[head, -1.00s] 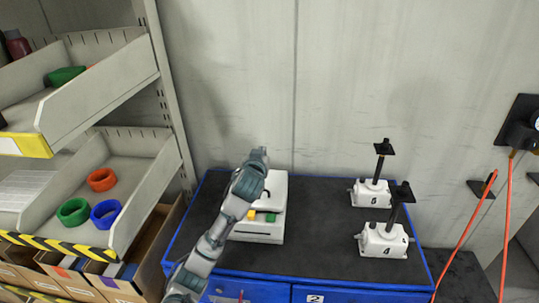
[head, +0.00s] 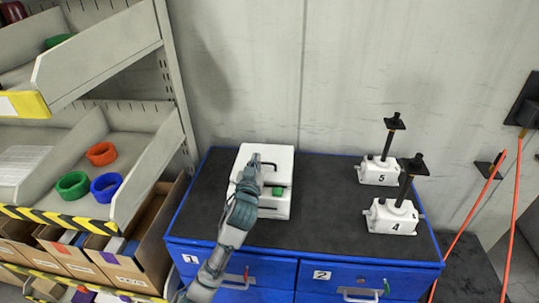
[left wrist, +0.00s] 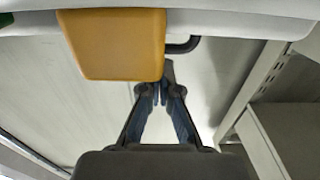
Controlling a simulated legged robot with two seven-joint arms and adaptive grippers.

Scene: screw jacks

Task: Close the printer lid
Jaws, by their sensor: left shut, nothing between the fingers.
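The printer (head: 283,160) is a white box on the dark top of the blue cabinet, with a black handle (head: 270,164) on its upper face and a green button (head: 278,191) at the front. How far its lid is open I cannot tell. My left gripper (head: 254,160) is over the printer's left part, close to the handle, and hides part of its front. In the left wrist view its shut, empty fingers (left wrist: 167,68) point at the dark handle (left wrist: 184,45), with a yellow button (left wrist: 115,45) large beside it. Contact with the handle cannot be judged. My right gripper is out of view.
Two white screw jacks, marked 5 (head: 379,172) and 4 (head: 393,216), stand on the right of the blue cabinet (head: 340,274). The top between printer and jacks is clear. A shelf rack (head: 150,150) with bins and rings stands on the left; a wall rises behind.

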